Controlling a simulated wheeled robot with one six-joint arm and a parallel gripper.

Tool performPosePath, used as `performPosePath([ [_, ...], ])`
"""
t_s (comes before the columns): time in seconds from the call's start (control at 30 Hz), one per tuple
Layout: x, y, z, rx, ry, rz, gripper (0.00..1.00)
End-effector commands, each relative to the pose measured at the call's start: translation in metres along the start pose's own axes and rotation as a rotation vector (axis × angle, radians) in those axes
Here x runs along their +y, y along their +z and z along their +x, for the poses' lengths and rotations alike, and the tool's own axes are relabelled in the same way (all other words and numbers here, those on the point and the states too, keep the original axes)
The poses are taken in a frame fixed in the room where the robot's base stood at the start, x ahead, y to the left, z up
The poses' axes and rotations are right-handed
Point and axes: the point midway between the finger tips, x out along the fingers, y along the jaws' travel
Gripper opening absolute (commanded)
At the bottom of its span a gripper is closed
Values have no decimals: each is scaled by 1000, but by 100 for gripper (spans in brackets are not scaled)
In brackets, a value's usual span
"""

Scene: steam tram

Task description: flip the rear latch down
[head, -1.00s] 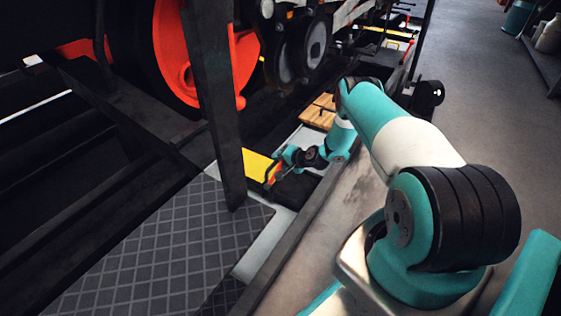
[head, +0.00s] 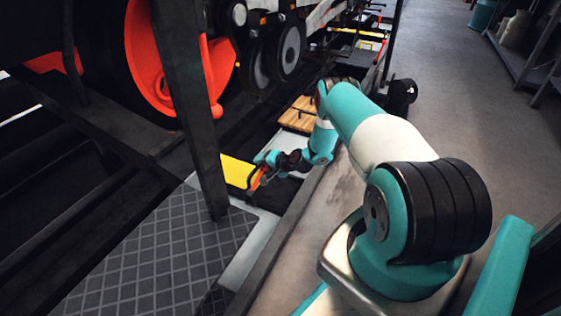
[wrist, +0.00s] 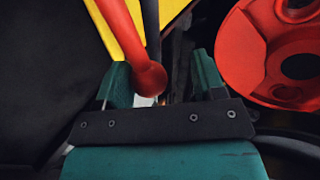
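A red latch lever with a rounded ball end (wrist: 125,40) shows in the wrist view, slanting down from the top edge. In the head view it is a small orange-red bar (head: 257,179) at the end of a yellow panel (head: 235,171). My gripper (wrist: 162,85) has its two teal fingers spread apart. The lever's ball end lies in the gap between them, nearer the left finger and partly overlapping it in the picture. I cannot tell if they touch. In the head view my gripper (head: 262,170) is small and right at the lever. The latch's pivot is hidden.
A dark upright post (head: 190,110) stands left of my gripper. Red wheels (head: 150,60) are behind it, and a red wheel part (wrist: 270,55) is right of the fingers. Wooden slats (head: 298,116) lie beyond my forearm. Open grey floor (head: 455,95) is at the right.

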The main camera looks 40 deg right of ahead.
Motion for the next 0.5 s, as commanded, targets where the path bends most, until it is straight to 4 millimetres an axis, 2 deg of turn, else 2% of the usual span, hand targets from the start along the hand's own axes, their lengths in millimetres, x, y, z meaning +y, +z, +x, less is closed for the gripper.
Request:
performPosePath([
  [0.03,-6,-2,-14,2,1,4,62],
  [0.3,-8,-2,-84,3,1,8,62],
  [0.5,-6,-2,-129,2,1,6,62],
])
